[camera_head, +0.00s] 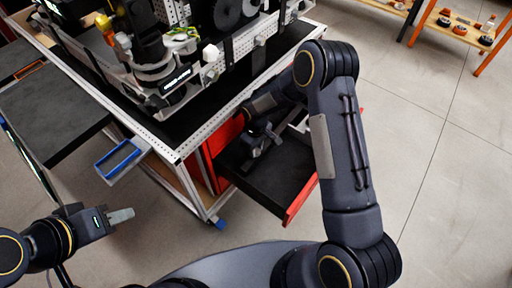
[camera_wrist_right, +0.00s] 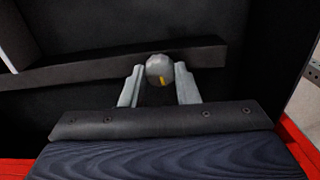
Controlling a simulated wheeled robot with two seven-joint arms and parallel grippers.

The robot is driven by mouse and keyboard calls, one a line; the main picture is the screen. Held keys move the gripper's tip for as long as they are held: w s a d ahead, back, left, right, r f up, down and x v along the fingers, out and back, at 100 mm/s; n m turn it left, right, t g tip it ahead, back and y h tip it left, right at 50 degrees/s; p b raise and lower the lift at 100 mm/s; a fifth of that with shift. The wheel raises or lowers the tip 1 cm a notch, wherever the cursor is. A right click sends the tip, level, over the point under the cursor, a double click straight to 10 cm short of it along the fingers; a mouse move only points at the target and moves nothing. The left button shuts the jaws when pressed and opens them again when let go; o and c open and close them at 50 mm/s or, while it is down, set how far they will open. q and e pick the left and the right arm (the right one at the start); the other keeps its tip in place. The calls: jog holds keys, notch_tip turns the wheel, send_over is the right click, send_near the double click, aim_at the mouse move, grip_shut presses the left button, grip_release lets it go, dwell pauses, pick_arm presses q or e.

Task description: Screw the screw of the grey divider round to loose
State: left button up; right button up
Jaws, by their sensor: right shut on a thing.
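In the right wrist view, the screw (camera_wrist_right: 158,64) is a round grey knob with a small yellow mark low on its face. It sits on the grey divider (camera_wrist_right: 80,71), a dark bar running across the drawer. My right gripper (camera_wrist_right: 159,76) has one pale finger on each side of the screw and is shut on it. In the head view this gripper is down inside the open drawer, partly covered by my right arm. My left gripper (camera_head: 121,215) is in free air at the lower left; its pale fingers overlap, so their gap cannot be told.
The open drawer (camera_head: 293,203) has a red front and dark floor and juts from the cart (camera_head: 191,146). Red drawer edges show close to my right gripper. Shelves with small items (camera_head: 464,29) stand far right.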

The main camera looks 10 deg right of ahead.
jog(key=o, duration=1)
notch_tip(320, 180, up, 8)
jog(key=shift+f+p, duration=0.1)
jog(key=shift+p, duration=1.1)
